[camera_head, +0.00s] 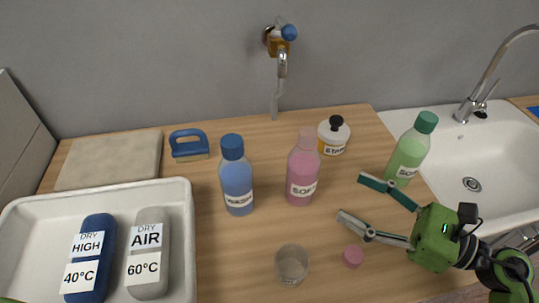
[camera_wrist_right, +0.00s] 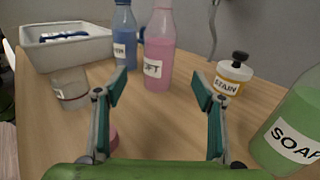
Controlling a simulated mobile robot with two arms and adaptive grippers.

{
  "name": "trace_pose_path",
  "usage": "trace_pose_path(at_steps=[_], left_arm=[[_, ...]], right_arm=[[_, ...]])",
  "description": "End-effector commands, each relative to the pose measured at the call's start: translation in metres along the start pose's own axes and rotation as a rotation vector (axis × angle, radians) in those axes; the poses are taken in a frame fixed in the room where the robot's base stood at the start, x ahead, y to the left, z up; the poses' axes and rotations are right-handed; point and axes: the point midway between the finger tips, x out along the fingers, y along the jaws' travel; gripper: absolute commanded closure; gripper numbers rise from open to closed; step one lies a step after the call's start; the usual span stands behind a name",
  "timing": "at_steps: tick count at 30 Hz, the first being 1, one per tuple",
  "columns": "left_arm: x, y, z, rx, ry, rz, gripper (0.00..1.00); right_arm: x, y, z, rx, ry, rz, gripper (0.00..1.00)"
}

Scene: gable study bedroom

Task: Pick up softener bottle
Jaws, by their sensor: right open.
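The softener bottle (camera_head: 301,178) is pink with a white label and stands upright on the wooden counter. In the right wrist view, the pink bottle (camera_wrist_right: 158,45) has a label reading SOFT and stands beyond my fingertips; its top is cut off there. My right gripper (camera_head: 351,196) is open and empty, to the right of the pink bottle, with its fingers pointing toward it. In the wrist view the gripper (camera_wrist_right: 160,76) has its fingers spread, with clear space between them and the bottle. My left gripper is not in view.
A blue bottle (camera_head: 237,183) stands left of the pink one. A STAIN jar (camera_head: 333,139) and a green SOAP bottle (camera_head: 408,152) stand right. A clear cup (camera_head: 292,265) and small pink disc (camera_head: 353,256) are in front. A white tray (camera_head: 190,235) is left, a sink (camera_head: 500,170) right.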

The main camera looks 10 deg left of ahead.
Motion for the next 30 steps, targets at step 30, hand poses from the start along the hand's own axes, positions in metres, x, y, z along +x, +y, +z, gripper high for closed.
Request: trace_pose_path(at_steps=[30], left_arm=[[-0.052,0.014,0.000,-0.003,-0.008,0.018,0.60]], right_arm=[[0.133,0.001,-0.007,0.002,-0.002,-0.001,0.37]])
